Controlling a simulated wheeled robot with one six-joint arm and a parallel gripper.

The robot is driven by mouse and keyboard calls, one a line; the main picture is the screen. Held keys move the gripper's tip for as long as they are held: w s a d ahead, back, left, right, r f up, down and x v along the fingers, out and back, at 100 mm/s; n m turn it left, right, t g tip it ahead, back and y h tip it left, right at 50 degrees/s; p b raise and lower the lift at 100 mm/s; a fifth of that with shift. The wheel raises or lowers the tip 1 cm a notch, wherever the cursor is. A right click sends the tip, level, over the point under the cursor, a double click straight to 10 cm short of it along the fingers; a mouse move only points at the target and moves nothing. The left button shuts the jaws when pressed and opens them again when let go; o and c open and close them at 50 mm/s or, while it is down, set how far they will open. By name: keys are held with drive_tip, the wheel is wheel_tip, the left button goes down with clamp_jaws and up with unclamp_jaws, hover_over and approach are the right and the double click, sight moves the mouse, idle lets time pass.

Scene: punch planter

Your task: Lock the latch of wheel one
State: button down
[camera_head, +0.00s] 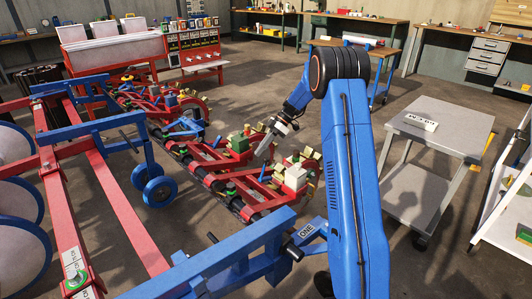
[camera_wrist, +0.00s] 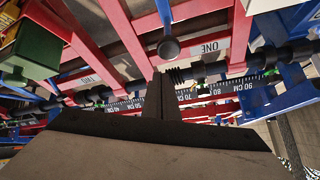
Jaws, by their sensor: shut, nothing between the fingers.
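A white label reading ONE (camera_head: 308,230) is on the blue wheel arm (camera_head: 262,262) in front of me, beside a dark round handle end (camera_head: 292,251). In the wrist view a ONE plate (camera_wrist: 210,48) sits on a red bar, near a blue lever with a dark round knob (camera_wrist: 168,47). I cannot tell for sure which part is the latch, or its state. My gripper (camera_head: 262,156) is over the red planter units, tilted down. In the wrist view my gripper (camera_wrist: 162,80) is shut and empty, its tips apparently just below the knob; contact cannot be told.
A scale bar (camera_wrist: 225,92) with centimetre marks crosses the wrist view, with a TWO plate (camera_wrist: 88,79) to the left. Red planter units (camera_head: 225,165) carry green and white boxes. A grey trolley (camera_head: 445,135) stands right; the floor between is clear.

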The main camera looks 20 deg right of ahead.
drive_tip(key=v, duration=0.9)
drive_tip(key=shift+w+r, duration=0.25)
drive_tip(key=shift+r, duration=0.1)
drive_tip(key=shift+a, duration=0.1)
drive_tip(key=s+a+r+m+t+h, duration=0.1)
drive_tip(key=s+a+r+m+h, duration=0.15)
drive_tip(key=s+r, duration=0.4)
drive_tip(key=s+a+r+m+h, duration=0.1)
drive_tip(key=s+a+r+m, duration=0.25)
drive_tip(key=s, duration=0.65)
drive_tip(key=s+a+r+m+t+h, duration=0.15)
drive_tip(key=s+a+r, duration=0.25)
drive_tip(key=s, duration=0.4)
drive_tip(key=s+f+m+t+h, duration=0.2)
drive_tip(key=s+m, duration=0.2)
drive_tip(key=s, duration=1)
drive_tip(key=s+f+m+t+h, duration=0.1)
drive_tip(key=s+m, duration=0.4)
drive_tip(key=s, duration=0.9)
wheel_tip(320, 180, down, 2)
drive_tip(key=shift+f+t+h, duration=0.25)
drive_tip(key=shift+t+h, duration=0.15)
drive_tip(key=shift+t, duration=0.05)
